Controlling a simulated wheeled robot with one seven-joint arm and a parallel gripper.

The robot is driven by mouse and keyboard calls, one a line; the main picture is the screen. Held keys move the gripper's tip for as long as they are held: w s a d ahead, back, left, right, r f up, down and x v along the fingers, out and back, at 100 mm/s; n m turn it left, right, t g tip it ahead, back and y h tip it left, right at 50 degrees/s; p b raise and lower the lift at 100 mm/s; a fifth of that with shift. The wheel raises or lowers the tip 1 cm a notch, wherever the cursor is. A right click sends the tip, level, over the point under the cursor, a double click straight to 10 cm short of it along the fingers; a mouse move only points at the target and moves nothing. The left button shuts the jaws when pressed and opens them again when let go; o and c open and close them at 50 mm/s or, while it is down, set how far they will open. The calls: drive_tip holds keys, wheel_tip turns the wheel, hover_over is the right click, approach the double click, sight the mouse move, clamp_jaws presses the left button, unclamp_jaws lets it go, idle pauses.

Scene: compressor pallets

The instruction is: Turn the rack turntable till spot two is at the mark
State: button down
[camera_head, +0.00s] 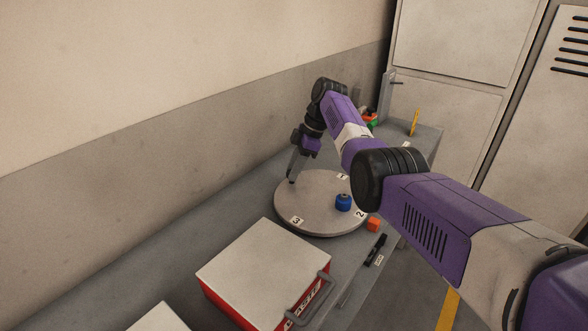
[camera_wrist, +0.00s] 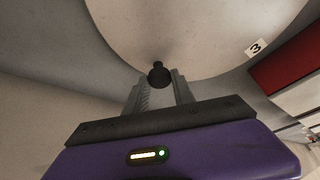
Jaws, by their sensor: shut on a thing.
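The round grey turntable (camera_head: 318,222) lies on the bench, with number tags on its rim. Tag 2 (camera_head: 360,213) is at its right, near an orange block (camera_head: 374,224) just off the rim. Tag 1 (camera_head: 342,176) is at the far right and tag 3 (camera_head: 297,220) at the near left; tag 3 also shows in the wrist view (camera_wrist: 257,47). A blue object (camera_head: 343,202) sits on the disc by tag 2. My gripper (camera_head: 292,180) is at the disc's left edge, shut on a black knob (camera_wrist: 159,74). I cannot tell which item is the mark.
A red case with a pale lid (camera_head: 262,268) stands in front of the turntable. A black pen-like tool (camera_head: 376,249) lies to the right. Green and orange items (camera_head: 371,121) and a yellow upright piece (camera_head: 414,122) are at the back. The wall is close on the left.

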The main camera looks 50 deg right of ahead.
drive_tip(key=c, duration=1.1)
unclamp_jaws()
drive_tip(key=shift+r, duration=0.1)
drive_tip(key=shift+v, duration=3.8)
drive_tip(key=shift+r, duration=0.1)
